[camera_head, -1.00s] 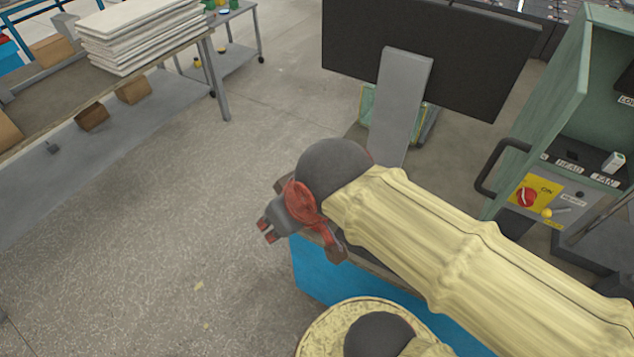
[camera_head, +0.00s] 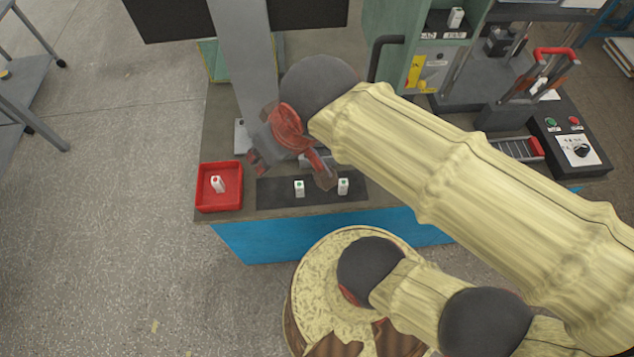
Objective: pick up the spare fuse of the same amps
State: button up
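Two small white fuses with green marks, one (camera_head: 299,188) left and one (camera_head: 343,186) right, stand on a black mat (camera_head: 270,194) on the bench. A white fuse with a red mark (camera_head: 217,184) is in a red tray (camera_head: 203,205) to the left. Another white fuse (camera_head: 455,18) stands in the green cabinet (camera_head: 381,30) beside a label that seems to read FAN. Amp figures are too small to read. My gripper (camera_head: 290,163) is above the back of the mat, fingers apart and seemingly empty. It may hide part of the mat.
A grey post (camera_head: 240,50) carrying a dark screen stands behind my gripper. A dark cabinet handle (camera_head: 376,58) juts out to its right. A control box (camera_head: 572,140) and a small rack are farther right. Open floor lies left of the bench.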

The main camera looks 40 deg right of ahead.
aim_at(299, 185)
jog(key=z, duration=0.5)
jog(key=j+z, duration=0.15)
jog(key=j, duration=0.25)
jog(key=k+j+z, duration=0.1)
jog(key=j, duration=0.25)
jog(key=k+j+z, duration=0.15)
jog(key=j, duration=0.25)
jog(key=j+z, duration=0.1)
jog(key=j, duration=0.25)
jog(key=k+j+z, duration=0.15)
jog(key=j, duration=0.2)
jog(key=j+z, duration=0.25)
jog(key=j, duration=0.5)
jog(key=i, duration=0.15)
